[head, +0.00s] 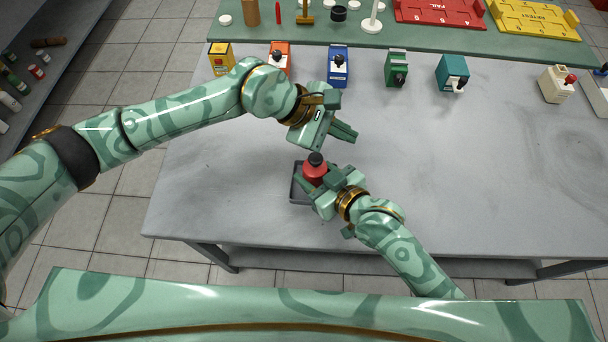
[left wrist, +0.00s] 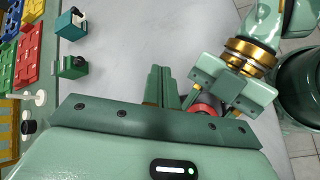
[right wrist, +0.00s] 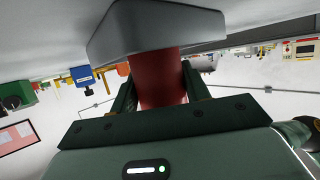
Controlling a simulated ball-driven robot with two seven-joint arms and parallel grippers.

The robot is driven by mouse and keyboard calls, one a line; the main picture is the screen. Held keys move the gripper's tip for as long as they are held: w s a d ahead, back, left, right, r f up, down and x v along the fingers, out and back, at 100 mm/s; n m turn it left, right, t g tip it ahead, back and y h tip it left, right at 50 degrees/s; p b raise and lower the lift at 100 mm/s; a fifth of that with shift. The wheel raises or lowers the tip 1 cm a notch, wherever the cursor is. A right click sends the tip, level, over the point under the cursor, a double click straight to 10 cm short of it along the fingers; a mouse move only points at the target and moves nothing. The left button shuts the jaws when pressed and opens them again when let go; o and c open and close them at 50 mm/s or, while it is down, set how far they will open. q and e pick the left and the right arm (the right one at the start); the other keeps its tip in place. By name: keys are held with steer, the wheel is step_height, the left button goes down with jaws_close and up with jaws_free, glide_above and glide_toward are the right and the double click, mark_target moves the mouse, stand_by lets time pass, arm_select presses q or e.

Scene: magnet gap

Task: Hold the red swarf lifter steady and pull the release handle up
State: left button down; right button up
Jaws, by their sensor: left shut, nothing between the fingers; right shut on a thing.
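The red swarf lifter (head: 313,173) stands over a small dark grey tray (head: 297,188), with a black knob (head: 316,158) on top. My right gripper (head: 318,180) is shut around the red body; the right wrist view shows the body (right wrist: 160,80) between its two fingers. My left gripper (head: 346,132) is shut and empty, above and beyond the lifter, apart from the knob. In the left wrist view its closed fingers (left wrist: 161,85) lie beside the lifter (left wrist: 204,109), which is partly hidden by the gripper's own housing.
A row of coloured boxes with knobs or levers, including blue (head: 338,68), green (head: 397,68) and teal (head: 452,73), stands along the table's far side. A red FAIL tray (head: 440,12) and yellow RETEST tray (head: 533,18) lie behind. The grey table's right half is largely clear.

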arm_select(q)
steer(key=d+n+t+h, duration=0.1)
steer(key=d+t+h, duration=0.1)
steer(key=r+n+t+h, duration=0.2)
steer(key=n+t+h, duration=0.2)
steer(key=n+t, duration=0.55)
glide_above(312, 166)
steer(key=s+d, duration=0.1)
steer(key=d, duration=0.1)
steer(key=shift+s+d+f+m+t, duration=0.1)
steer(key=shift+s+f+m+t, duration=0.1)
steer(key=shift+m+t, duration=0.55)
steer(key=s+a+f+n+y, duration=0.2)
steer(key=s+a+f+n, duration=0.1)
steer(key=s+a+f+n+t+y, duration=0.1)
steer(key=s+a+f+n+y, duration=0.1)
steer(key=s+a+f+n, duration=0.1)
steer(key=s+a+f+n+t+y, duration=0.1)
steer(key=s+a+f+n+y, duration=0.1)
steer(key=s+f+n, duration=0.1)
steer(key=shift+s+a+n+y, duration=0.3)
steer(key=shift+s+a, duration=0.1)
steer(key=shift+s, duration=0.3)
steer(key=shift+t, duration=0.3)
steer(key=shift+w, duration=0.1)
steer(key=x, duration=1)
steer(key=shift+d, duration=0.1)
